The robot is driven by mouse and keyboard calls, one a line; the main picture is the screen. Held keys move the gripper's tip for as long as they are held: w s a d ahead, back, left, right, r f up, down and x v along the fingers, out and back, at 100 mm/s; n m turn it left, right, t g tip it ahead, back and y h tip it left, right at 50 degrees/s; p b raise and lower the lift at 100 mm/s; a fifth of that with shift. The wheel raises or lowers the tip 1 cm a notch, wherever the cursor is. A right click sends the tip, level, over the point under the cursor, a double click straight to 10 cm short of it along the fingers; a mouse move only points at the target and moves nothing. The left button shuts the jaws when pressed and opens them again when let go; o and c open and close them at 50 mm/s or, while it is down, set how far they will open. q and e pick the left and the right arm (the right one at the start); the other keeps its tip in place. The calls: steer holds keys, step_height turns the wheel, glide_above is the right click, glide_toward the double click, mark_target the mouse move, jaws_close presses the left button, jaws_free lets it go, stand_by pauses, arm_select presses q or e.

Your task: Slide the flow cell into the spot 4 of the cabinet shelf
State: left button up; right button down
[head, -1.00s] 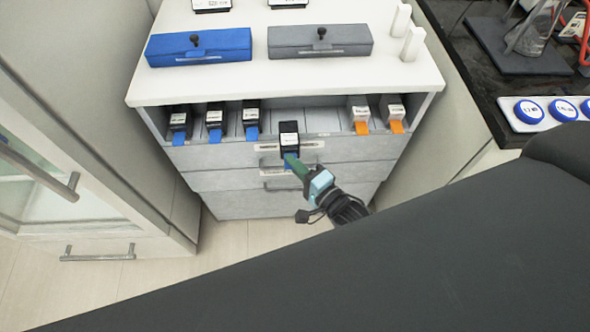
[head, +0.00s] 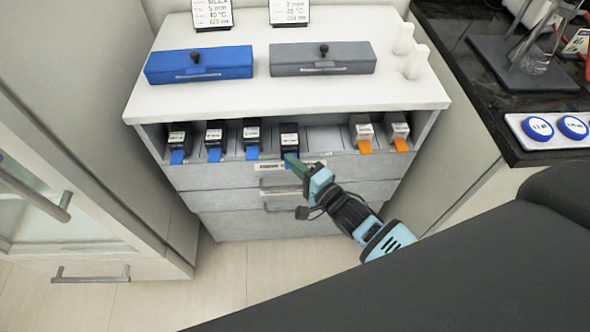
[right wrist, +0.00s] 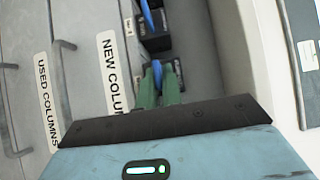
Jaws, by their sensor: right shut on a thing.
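The flow cell (head: 289,136) is a black block with a white label and a blue tab. It stands in the opening of the cabinet shelf (head: 337,140), fourth bay from the left, roughly level with its neighbours. My right gripper (head: 292,161) is at its front, its green fingers shut on the blue tab. The right wrist view shows the fingers (right wrist: 159,88) on either side of the blue tab (right wrist: 157,72), with the black block partly hidden behind them. How deep the block sits cannot be told. My left gripper is not in view.
Three blue-tabbed cells (head: 214,138) stand left in the shelf, two orange-tabbed ones (head: 364,133) right, with an empty bay between. Drawers with handles (head: 290,190) lie below. A blue box (head: 199,65) and a grey box (head: 321,59) sit on top.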

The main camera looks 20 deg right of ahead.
steer(key=shift+w+d+b, duration=0.2)
steer(key=shift+w+b, duration=0.05)
steer(key=shift+w, duration=0.35)
steer(key=shift+w+d+b, duration=0.15)
steer(key=shift+w+b, duration=0.1)
steer(key=shift+w, duration=0.35)
steer(key=shift+f, duration=0.1)
steer(key=c, duration=1.5)
jaws_free()
steer(key=shift+f, duration=0.1)
steer(key=shift+s, duration=0.1)
steer(key=v, duration=0.7)
steer(key=shift+s, duration=0.35)
steer(key=shift+d, duration=0.1)
